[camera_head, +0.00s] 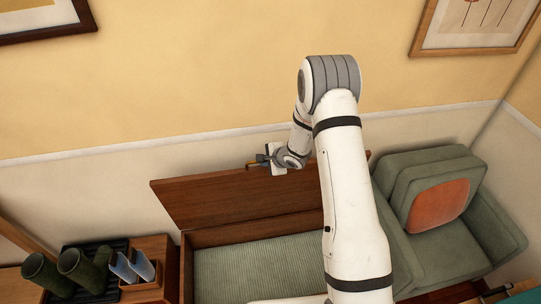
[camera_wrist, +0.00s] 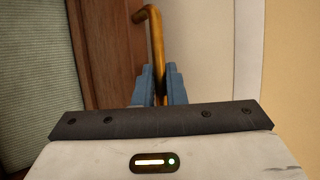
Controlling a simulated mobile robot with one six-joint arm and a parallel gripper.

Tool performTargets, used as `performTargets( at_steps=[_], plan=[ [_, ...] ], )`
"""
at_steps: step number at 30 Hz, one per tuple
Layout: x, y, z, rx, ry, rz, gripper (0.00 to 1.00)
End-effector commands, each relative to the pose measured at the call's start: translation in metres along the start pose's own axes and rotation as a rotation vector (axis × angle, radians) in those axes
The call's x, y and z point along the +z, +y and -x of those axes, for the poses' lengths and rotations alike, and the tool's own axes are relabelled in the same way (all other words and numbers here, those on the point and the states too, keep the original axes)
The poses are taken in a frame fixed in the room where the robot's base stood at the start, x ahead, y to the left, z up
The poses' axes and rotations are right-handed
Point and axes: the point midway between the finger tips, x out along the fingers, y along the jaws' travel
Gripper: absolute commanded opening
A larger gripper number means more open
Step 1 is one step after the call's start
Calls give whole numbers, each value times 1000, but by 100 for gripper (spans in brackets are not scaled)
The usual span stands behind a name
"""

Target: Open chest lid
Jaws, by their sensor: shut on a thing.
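The wooden chest (camera_head: 188,262) stands against the wall in the head view, with a pale green ribbed lining or cushion (camera_head: 262,268) inside it. Its brown lid (camera_head: 235,200) is raised steeply at the back, and the inside is exposed. The lid also shows in the wrist view (camera_wrist: 108,45). My gripper (camera_head: 262,160) is at the lid's upper edge. In the wrist view its blue fingers (camera_wrist: 160,88) are shut on a brass handle (camera_wrist: 155,40). My arm hides the right part of the chest and lid.
A green armchair (camera_head: 405,250) with an orange cushion (camera_head: 438,205) stands to the right. A low wooden unit (camera_head: 155,248) at left holds dark green boots (camera_head: 75,268) and a small caddy (camera_head: 140,284). Framed pictures (camera_head: 480,50) hang on the yellow wall.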

Motion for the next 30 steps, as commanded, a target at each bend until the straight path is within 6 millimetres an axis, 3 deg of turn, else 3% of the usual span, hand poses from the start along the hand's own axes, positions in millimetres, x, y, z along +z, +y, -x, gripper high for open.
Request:
performTargets(
  at_steps=[16,17,24,30],
  plan=[
    [-2,7,2,16,1,-9,0],
    [-3,7,2,16,1,-9,12],
    [-6,6,3,13,7,-14,32],
    [-8,6,4,13,11,-18,32]
  ],
)
